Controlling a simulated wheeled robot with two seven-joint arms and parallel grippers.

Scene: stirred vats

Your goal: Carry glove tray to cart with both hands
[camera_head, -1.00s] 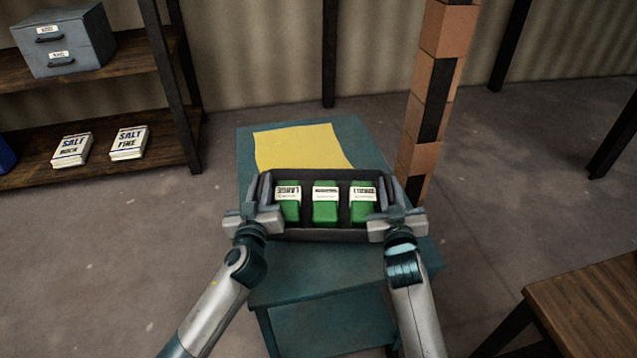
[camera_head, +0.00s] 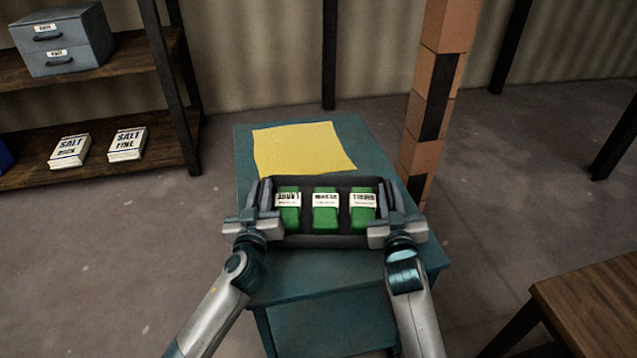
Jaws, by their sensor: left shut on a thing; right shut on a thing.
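The dark glove tray (camera_head: 325,241) holds three green glove boxes (camera_head: 325,211) with white labels, side by side. My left gripper (camera_head: 264,207) is shut on the tray's left end. My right gripper (camera_head: 389,207) is shut on its right end. The tray is over the near part of the teal cart (camera_head: 300,282), in front of the yellow sheet (camera_head: 301,148) on the cart's top. Whether the tray's underside touches the cart cannot be told.
A brick pillar (camera_head: 427,120) stands close by the cart's right side. A shelf (camera_head: 105,165) at left holds salt packs (camera_head: 127,144) and a grey drawer box (camera_head: 62,40). A wooden table (camera_head: 590,305) is at the lower right. Floor left of the cart is clear.

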